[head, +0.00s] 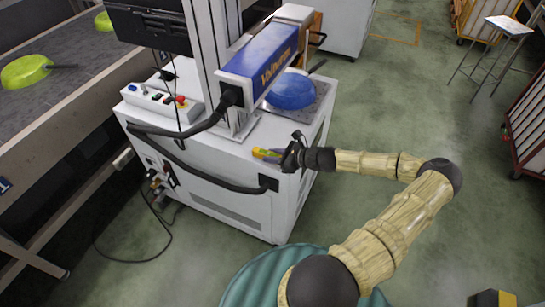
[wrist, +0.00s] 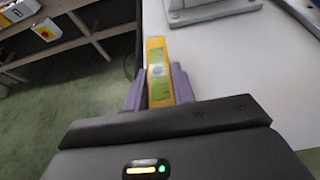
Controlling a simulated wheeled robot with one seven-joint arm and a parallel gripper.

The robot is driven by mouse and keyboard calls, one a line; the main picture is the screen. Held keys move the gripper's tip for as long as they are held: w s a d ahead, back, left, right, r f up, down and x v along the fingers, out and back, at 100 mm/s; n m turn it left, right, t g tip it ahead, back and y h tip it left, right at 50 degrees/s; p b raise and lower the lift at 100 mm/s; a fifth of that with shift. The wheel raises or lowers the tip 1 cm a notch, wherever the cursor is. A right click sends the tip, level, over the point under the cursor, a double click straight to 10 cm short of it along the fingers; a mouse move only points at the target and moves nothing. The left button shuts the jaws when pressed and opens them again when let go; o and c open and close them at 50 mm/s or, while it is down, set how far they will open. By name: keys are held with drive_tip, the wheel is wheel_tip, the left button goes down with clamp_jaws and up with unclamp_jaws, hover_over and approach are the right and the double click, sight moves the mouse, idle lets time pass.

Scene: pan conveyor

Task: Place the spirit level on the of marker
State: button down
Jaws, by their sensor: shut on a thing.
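The spirit level is a short yellow bar with a green face. It shows in the head view (head: 267,153) and in the wrist view (wrist: 157,72). My gripper (head: 285,156) is shut on it. In the wrist view, the two purple-grey fingers (wrist: 158,88) lie on either side of the level, which points away from my palm. The level is at the front edge of the white machine cabinet (head: 225,165); I cannot tell whether it touches the top. I cannot pick out a marker with certainty in either view.
A blue laser head (head: 262,62) on a column overhangs a blue pan (head: 291,90) on the cabinet top. A control box (head: 162,102) with buttons stands at the cabinet's left. A conveyor (head: 60,95) with green pans runs along the left. The floor to the right is mostly clear.

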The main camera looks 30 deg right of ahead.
drive_tip(key=shift+f, duration=0.45)
drive_tip(key=c, duration=1.2)
unclamp_jaws()
drive_tip(key=shift+o, duration=0.2)
drive_tip(key=b+v, duration=0.1)
drive_tip(key=v, duration=1.1)
drive_tip(key=shift+a, duration=0.1)
